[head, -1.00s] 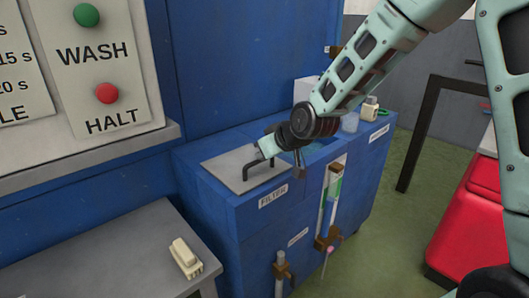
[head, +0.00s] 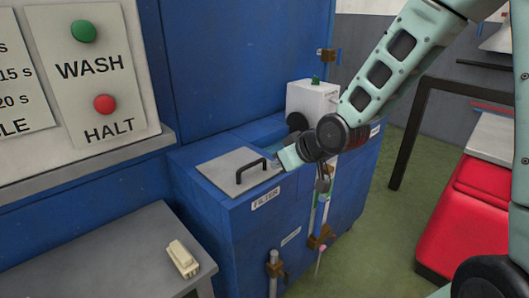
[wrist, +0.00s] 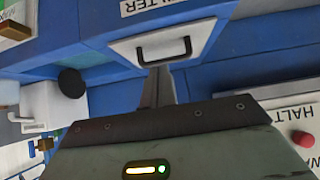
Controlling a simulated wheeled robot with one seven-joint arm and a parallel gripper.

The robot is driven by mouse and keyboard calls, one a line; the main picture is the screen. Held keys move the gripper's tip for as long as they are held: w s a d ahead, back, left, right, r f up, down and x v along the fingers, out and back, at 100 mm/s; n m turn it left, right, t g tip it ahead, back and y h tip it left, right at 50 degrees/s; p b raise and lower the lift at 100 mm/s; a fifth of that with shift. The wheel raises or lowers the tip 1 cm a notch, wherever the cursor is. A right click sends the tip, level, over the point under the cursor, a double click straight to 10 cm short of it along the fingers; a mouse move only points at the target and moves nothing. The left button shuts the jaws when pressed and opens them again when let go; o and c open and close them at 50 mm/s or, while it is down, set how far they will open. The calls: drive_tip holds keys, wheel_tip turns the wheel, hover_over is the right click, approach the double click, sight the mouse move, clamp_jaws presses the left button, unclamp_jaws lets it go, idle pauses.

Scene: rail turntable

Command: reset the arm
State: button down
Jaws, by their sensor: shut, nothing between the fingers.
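My gripper (head: 283,161) is at the end of my pale green arm in the head view, above the right edge of the grey filter lid (head: 215,168). Its fingers are shut and empty, and they are apart from the black lid handle (head: 250,171). In the wrist view the shut fingers (wrist: 158,85) point toward the lid (wrist: 203,36), with the handle (wrist: 165,50) beyond them. The lid lies flat on the blue cabinet (head: 235,215), behind the FILTER label.
A white box with a green knob (head: 312,100) stands on the cabinet behind my arm. The panel has a green WASH button (head: 83,31) and a red HALT button (head: 104,104). A cream block (head: 183,258) lies on the grey table (head: 110,265). A red bin (head: 475,205) stands right.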

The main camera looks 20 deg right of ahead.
drive_tip(key=s+a+r+n+g+h+p, duration=0.1)
drive_tip(key=s+a+r+g+p, duration=0.2)
drive_tip(key=s, duration=0.6)
drive_tip(key=s+a+r+n+g+h+p, duration=0.1)
drive_tip(key=s+a+r+g+p, duration=0.2)
drive_tip(key=s, duration=0.7)
drive_tip(key=s+a+r+n+g+p, duration=0.1)
drive_tip(key=s+a+r+g+p, duration=0.2)
drive_tip(key=s, duration=0.7)
wheel_tip(320, 180, up, 2)
drive_tip(key=shift+s+a+r+h+p, duration=0.2)
drive_tip(key=shift+a+h+p, duration=0.2)
drive_tip(key=shift+a+p, duration=0.15)
drive_tip(key=shift+a, duration=0.15)
